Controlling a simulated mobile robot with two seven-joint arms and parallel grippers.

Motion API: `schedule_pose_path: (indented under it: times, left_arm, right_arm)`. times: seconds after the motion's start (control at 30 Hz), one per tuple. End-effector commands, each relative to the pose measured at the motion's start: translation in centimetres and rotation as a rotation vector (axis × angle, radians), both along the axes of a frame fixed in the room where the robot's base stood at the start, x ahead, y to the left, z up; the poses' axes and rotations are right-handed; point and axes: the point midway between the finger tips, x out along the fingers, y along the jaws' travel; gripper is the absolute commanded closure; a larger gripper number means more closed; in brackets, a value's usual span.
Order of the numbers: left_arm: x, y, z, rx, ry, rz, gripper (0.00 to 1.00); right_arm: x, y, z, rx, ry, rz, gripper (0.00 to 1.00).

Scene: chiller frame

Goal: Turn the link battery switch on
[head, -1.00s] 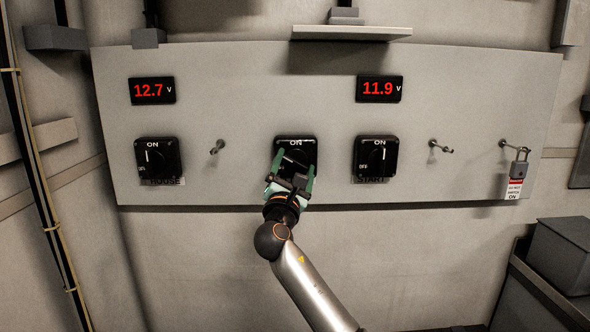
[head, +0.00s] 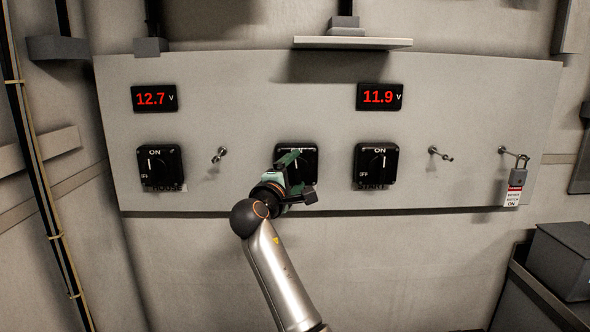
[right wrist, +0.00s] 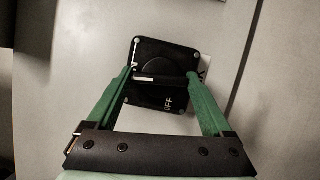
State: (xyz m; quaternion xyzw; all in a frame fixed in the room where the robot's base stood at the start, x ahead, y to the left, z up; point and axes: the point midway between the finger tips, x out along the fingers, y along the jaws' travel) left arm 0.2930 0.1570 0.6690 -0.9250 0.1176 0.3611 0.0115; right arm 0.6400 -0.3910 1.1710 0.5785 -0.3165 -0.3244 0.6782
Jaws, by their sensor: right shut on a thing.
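The middle black switch plate (head: 310,160) sits on the grey panel between the HOUSE and START switches; its name label is hidden. My right gripper (head: 291,167) is at this switch, tilted, with its green fingers covering the knob in the head view. In the right wrist view the fingers (right wrist: 162,78) are closed on the two ends of the dark knob (right wrist: 155,78). The plate's ON mark shows at its upper left there and OFF at its lower right. Which mark the knob points to is not clear. My left gripper is not in view.
Displays read 12.7 V (head: 154,98) and 11.9 V (head: 380,97). Pegs (head: 219,154) stick out; a padlock with a tag (head: 518,177) hangs at right. A shelf (head: 352,43) juts out above.

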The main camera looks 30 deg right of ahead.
Motion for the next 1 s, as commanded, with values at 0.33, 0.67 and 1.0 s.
schedule_pose_path:
  times: [0.33,0.67,1.0]
  left_arm:
    - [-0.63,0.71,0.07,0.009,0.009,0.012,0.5]
    - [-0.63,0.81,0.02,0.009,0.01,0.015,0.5]
    - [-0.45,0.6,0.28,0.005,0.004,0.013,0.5]
  right_arm:
    - [0.02,0.05,-0.03,0.119,-0.068,0.001,0.71]
    - [0.02,0.06,-0.09,0.14,-0.081,0.001,0.71]
    - [0.02,0.05,-0.07,0.139,-0.082,0.002,0.02]
